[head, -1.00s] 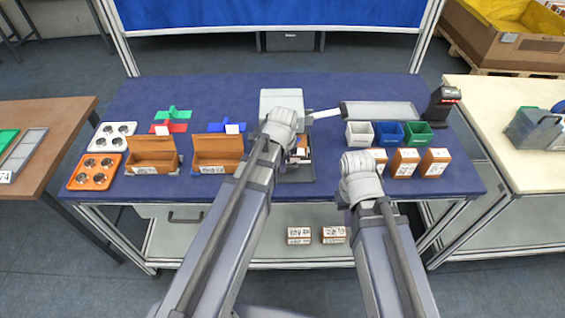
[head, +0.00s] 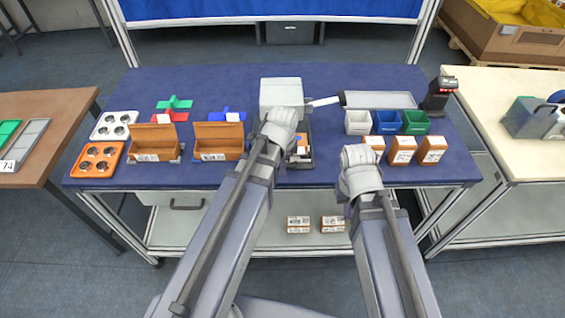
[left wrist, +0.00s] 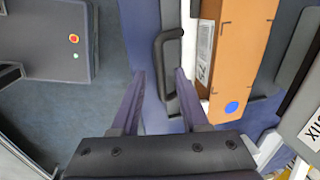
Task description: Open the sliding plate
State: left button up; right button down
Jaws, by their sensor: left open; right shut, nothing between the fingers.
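A grey plate with a black handle (left wrist: 165,62) shows in the left wrist view, with an orange-brown labelled box (left wrist: 238,50) to its right. My left gripper (left wrist: 161,75) is open. The handle lies between or just beyond its fingertips; contact cannot be told. In the head view, my left forearm and white wrist hide the gripper and handle in front of the device with a pale grey block (head: 281,93) and a dark tray (head: 298,178). My right gripper (head: 349,208) is shut and empty, low in front of the table edge, mostly hidden by its wrist.
Two open orange boxes (head: 218,140) and an orange cup tray (head: 97,160) stand left. White, blue and green bins (head: 415,122), labelled boxes (head: 433,150) and a black scanner (head: 440,92) stand right. A lower shelf (head: 260,240) holds two small boxes.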

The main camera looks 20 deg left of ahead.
pick_arm(q)
jog(key=shift+r, duration=0.2)
notch_tip(320, 180, up, 7)
jog(key=s+p, duration=0.1)
jog(key=p, duration=0.6)
jog(key=shift+s+d+r+p, duration=0.15)
jog(key=shift+d+p, duration=0.05)
jog(key=shift+p, duration=0.15)
jog(key=shift+s+d, duration=0.1)
jog(key=s+d+n+g, duration=0.2)
jog(key=s+d+n, duration=0.7)
jog(key=s+n, duration=0.1)
jog(key=shift+s+d+f+n+y, duration=0.2)
jog(key=shift+f+n+y, duration=0.1)
jog(key=shift+n, duration=0.1)
jog(key=shift+a, duration=0.1)
